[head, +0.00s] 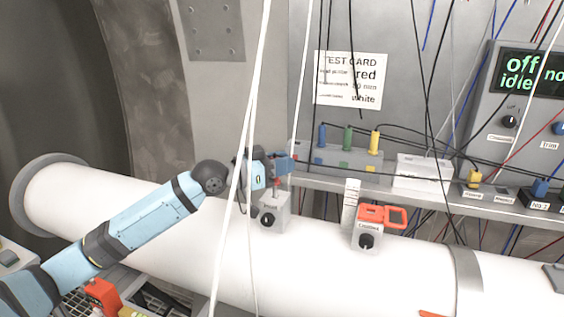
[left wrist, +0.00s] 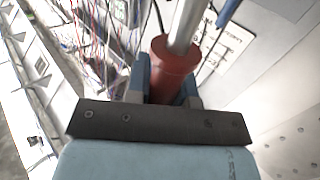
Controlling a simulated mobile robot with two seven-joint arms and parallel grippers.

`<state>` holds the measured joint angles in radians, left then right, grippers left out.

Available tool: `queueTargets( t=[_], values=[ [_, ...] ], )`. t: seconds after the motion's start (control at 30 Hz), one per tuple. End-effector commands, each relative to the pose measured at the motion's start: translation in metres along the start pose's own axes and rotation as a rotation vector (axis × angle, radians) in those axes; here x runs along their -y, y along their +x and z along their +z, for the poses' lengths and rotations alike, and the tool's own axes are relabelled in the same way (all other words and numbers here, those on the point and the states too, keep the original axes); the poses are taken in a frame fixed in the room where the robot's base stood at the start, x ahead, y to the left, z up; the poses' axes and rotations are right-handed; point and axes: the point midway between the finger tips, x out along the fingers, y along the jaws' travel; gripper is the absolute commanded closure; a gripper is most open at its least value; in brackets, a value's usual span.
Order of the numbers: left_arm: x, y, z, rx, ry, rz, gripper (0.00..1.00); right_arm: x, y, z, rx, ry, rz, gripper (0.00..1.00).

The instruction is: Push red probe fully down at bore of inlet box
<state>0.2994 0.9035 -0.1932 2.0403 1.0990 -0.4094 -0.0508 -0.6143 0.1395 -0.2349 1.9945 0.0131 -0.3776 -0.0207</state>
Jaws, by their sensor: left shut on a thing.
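The inlet box (head: 273,212) is a small grey box with a black knob, standing on top of the white pipe. My left gripper (head: 280,165) is just above it and is shut on the red probe (head: 276,182). Little of the probe shows in the head view, as the gripper covers most of it. In the left wrist view, the probe's red body (left wrist: 175,68) sits between the two fingers, with a pale metal rod (left wrist: 188,25) running out of it. The bore is too small to make out, so I cannot tell how deep the probe sits. My right gripper is out of view.
A grey rack (head: 330,160) behind holds blue, green and yellow probes. A second box (head: 368,238) with an orange-red handle stands to the right on the pipe (head: 180,215). White cables hang in front of my left arm; black and coloured wires hang at the right.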

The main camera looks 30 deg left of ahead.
Motion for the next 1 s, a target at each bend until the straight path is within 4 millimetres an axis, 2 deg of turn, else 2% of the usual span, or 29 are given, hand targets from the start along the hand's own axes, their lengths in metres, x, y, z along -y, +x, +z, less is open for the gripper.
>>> queueTargets(
  t=[0.87, 0.9, 1.0],
  values=[
    [0.000, 0.000, 0.023, 0.000, 0.000, 0.000, 1.00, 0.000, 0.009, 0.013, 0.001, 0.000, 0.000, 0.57],
    [0.000, 0.000, 0.022, 0.000, 0.000, 0.000, 0.71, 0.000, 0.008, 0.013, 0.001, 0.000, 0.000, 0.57],
    [0.000, 0.000, 0.022, 0.000, 0.000, 0.000, 0.49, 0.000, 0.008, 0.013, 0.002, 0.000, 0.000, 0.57]
  ],
)
